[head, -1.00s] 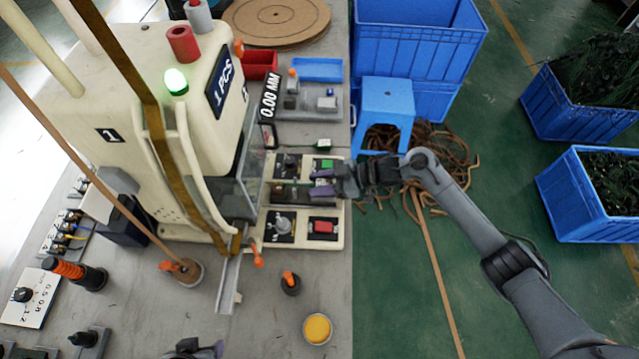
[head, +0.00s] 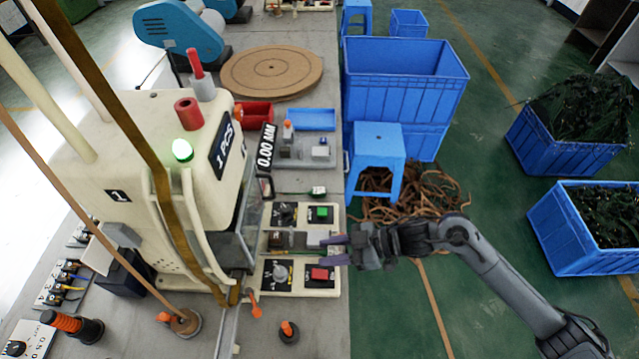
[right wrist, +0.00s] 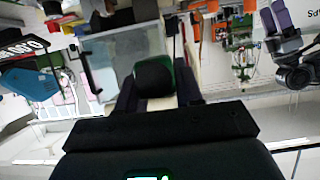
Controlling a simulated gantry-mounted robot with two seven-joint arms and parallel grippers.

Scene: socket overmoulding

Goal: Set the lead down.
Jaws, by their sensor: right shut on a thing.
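My right gripper (head: 334,249) is at the right edge of the cream control panel, level with the gap between the green and red buttons. It also shows in the right wrist view (right wrist: 155,92), its two dark fingers shut on a small black block with a green edge (right wrist: 153,77), apparently part of the lead. In the head view the held piece cannot be made out, and no cable from it is visible. My left gripper (right wrist: 277,18), with purple fingers, seems to show at the upper right of the right wrist view. Its opening is unclear, and the head view does not show it.
The cream machine (head: 130,160) with a lit green lamp stands left of the panel (head: 334,215). A red button (head: 320,273) and a green button (head: 319,214) are close to my right gripper. A blue stool (head: 377,145) and crates stand beyond the table's right edge.

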